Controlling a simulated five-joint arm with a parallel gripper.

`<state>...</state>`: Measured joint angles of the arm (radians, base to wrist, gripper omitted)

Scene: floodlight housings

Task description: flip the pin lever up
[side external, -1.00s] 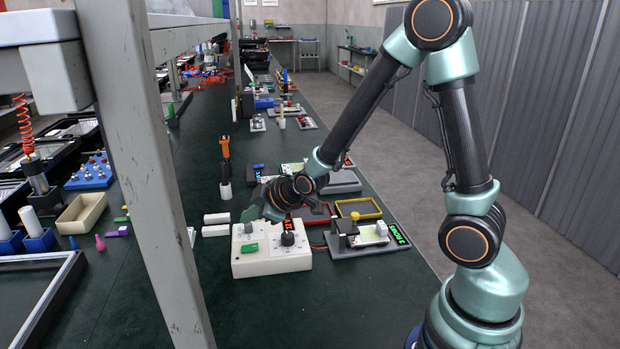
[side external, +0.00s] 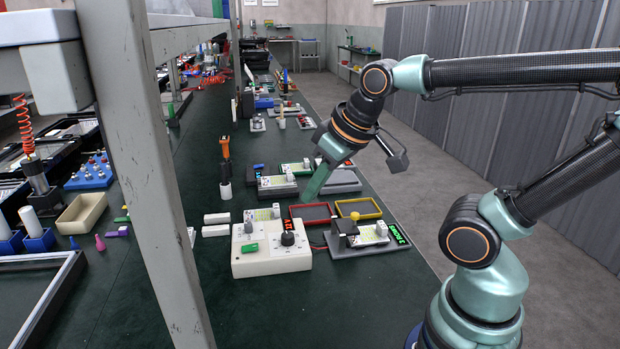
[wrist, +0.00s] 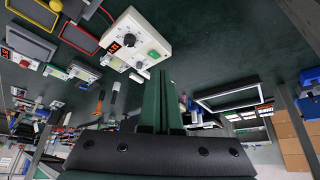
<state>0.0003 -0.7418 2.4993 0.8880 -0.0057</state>
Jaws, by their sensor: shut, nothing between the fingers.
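A cream control box (side external: 272,262) stands on the dark green bench. Its top carries a black knob (side external: 288,239), a red display (side external: 287,224), a green rocker (side external: 250,248) and a small pale pin (side external: 248,227) that looks like the pin lever. I cannot tell the pin's exact tilt. The box also shows at the top of the wrist view (wrist: 148,28). My gripper (side external: 308,196) is shut and empty, pointing down to the left, behind and right of the box and apart from it. Its green fingers show shut in the wrist view (wrist: 163,72).
Behind the box lie a red frame (side external: 310,214) and a yellow frame (side external: 359,207). A grey device with a green display (side external: 399,234) stands to its right. Two white blocks (side external: 216,219) lie left. A grey post (side external: 150,190) stands at the front left.

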